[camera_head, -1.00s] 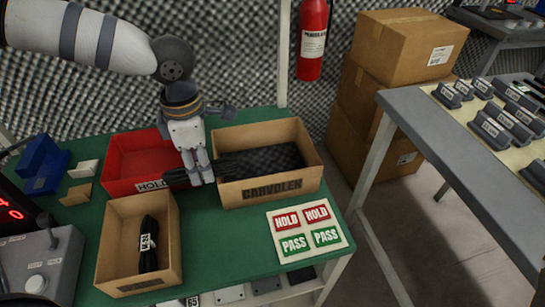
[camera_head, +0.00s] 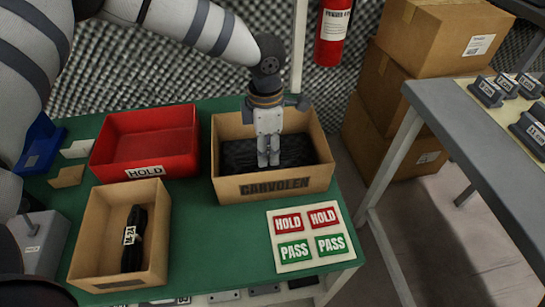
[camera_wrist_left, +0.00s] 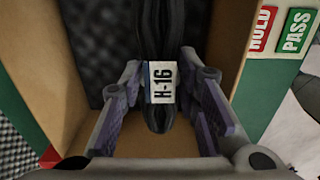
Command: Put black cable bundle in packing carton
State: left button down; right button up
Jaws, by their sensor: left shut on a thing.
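The packing carton (camera_head: 228,188), marked CARVOLEN, stands open at the back right of the green table, with a dark textured lining inside. My left gripper (camera_head: 268,160) points down into it. In the left wrist view, its fingers (camera_wrist_left: 163,90) are shut on a black cable bundle (camera_wrist_left: 158,118) with a white H-16 label. The bundle lies between the carton walls (camera_wrist_left: 225,55); whether it touches the bottom I cannot tell. In the head view it barely stands out from the dark lining. My right gripper is not in view.
A smaller open carton (camera_head: 88,235) at the front left holds another labelled black bundle (camera_head: 133,250). A red HOLD bin (camera_head: 145,160) stands behind it. A HOLD/PASS card (camera_head: 308,255) lies in front of the packing carton. A grey table (camera_head: 450,130) stands at right.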

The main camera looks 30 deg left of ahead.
aim_at(270, 169)
pick_arm(q)
jog(key=f, duration=0.3)
jog(key=shift+w+d+f+b, duration=0.25)
jog(key=shift+w+f+b, duration=0.05)
jog(key=shift+w+f, duration=0.1)
jog(key=shift+f, duration=0.65)
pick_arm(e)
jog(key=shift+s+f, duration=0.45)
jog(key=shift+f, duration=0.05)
pick_arm(q)
jog(key=c, duration=1.2)
grip_release()
notch_tip(270, 169, up, 13)
jog(key=shift+r+p, duration=0.2)
jog(key=shift+p, duration=0.4)
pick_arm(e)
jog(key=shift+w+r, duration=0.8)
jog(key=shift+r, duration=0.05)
pick_arm(q)
jog(key=shift+f, duration=0.1)
